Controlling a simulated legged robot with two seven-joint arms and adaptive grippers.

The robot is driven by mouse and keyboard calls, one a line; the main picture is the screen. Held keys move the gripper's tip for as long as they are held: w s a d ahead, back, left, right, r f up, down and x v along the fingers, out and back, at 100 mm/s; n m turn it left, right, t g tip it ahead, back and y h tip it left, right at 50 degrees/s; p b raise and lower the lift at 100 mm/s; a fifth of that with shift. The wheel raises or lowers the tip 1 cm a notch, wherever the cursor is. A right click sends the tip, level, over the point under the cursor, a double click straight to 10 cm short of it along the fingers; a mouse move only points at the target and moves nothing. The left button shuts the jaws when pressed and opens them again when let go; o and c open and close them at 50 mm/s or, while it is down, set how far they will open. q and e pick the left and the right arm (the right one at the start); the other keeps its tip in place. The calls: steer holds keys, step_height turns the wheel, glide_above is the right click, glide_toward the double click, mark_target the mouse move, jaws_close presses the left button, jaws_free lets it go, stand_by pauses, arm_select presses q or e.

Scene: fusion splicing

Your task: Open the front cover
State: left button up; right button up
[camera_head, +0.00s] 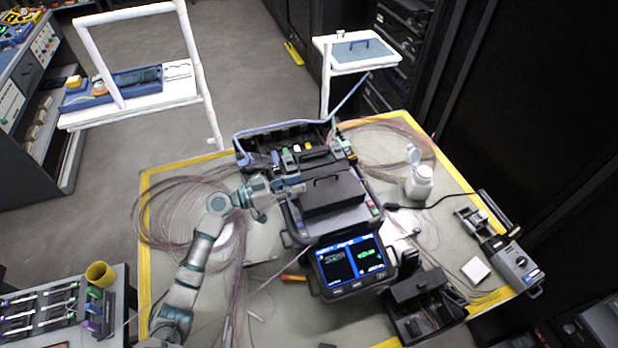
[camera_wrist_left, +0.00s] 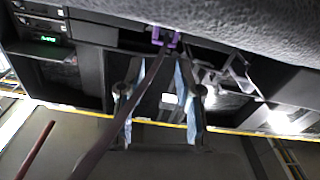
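The fusion splicer stands in the middle of the table in the head view, with its lit screen (camera_head: 352,262) facing the near side. Its black front cover (camera_head: 335,197) lies down over the top behind the screen and looks shut. My left gripper (camera_head: 298,188) is at the cover's left back edge; I cannot tell whether it touches. In the left wrist view, the two fingers of my left gripper (camera_wrist_left: 160,98) stand apart with a gap between them, close to dark surfaces. Nothing is clearly held. My right gripper is not in view.
An open black case (camera_head: 297,140) is behind the splicer. A white bottle (camera_head: 419,182) stands to its right. A black box (camera_head: 422,302) is at the front right, and a grey tool (camera_head: 516,262) at the far right. Loose fibre coils (camera_head: 185,208) spread over the left side.

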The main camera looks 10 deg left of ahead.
mark_target(317, 180)
arm_select(q)
steer(key=x, duration=0.6)
steer(key=shift+s+d+r+p, duration=0.15)
steer(key=shift+s+p, duration=0.15)
steer(key=shift+s, duration=0.05)
steer(key=shift+a, duration=0.7)
steer(key=shift+c, duration=0.2)
steer(key=c, duration=0.4)
jaws_close()
steer(key=shift+s+d, duration=0.1)
steer(key=shift+d, duration=0.2)
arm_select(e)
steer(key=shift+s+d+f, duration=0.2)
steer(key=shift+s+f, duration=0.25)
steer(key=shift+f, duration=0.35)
